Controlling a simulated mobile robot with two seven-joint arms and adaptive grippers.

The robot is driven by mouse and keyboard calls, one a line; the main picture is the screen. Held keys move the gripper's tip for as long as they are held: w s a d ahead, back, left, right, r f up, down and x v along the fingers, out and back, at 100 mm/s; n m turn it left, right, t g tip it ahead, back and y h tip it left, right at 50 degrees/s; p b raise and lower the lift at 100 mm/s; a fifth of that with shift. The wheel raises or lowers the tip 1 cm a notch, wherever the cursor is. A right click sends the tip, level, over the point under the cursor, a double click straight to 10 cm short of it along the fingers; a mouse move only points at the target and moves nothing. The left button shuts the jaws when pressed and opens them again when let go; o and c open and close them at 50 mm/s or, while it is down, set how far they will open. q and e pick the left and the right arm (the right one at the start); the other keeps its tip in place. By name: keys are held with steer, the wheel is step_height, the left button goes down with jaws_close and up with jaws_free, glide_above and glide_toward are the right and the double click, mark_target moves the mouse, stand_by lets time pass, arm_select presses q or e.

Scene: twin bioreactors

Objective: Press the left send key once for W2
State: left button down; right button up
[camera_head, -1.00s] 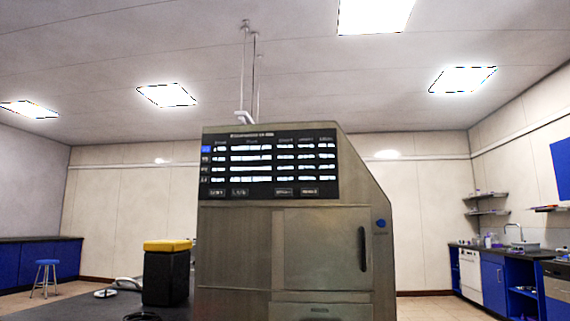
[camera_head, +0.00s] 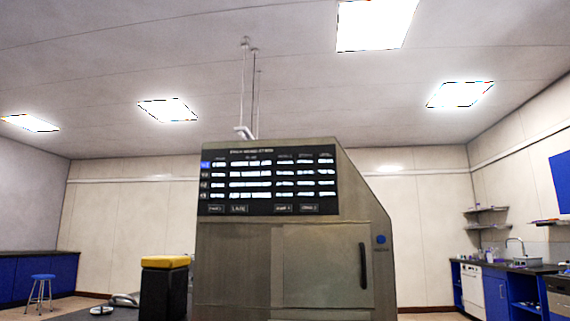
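A dark display panel (camera_head: 267,181) is on the upper front of a large grey metal cabinet (camera_head: 240,255). It shows several rows of white bars, and a blue highlighted label (camera_head: 205,165) marks the top row at the left. Several small keys run along the panel's bottom edge, two at the left (camera_head: 239,209) and two at the right (camera_head: 309,208). Their lettering is too blurred to read, so I cannot tell which is the left send key. Neither of my grippers shows in the head view.
A black box with a yellow top (camera_head: 165,262) stands left of the cabinet on a dark worktop (camera_head: 75,315). The cabinet has a door with a black handle (camera_head: 363,266) and a blue round button (camera_head: 381,240). A blue stool (camera_head: 42,278) stands far left.

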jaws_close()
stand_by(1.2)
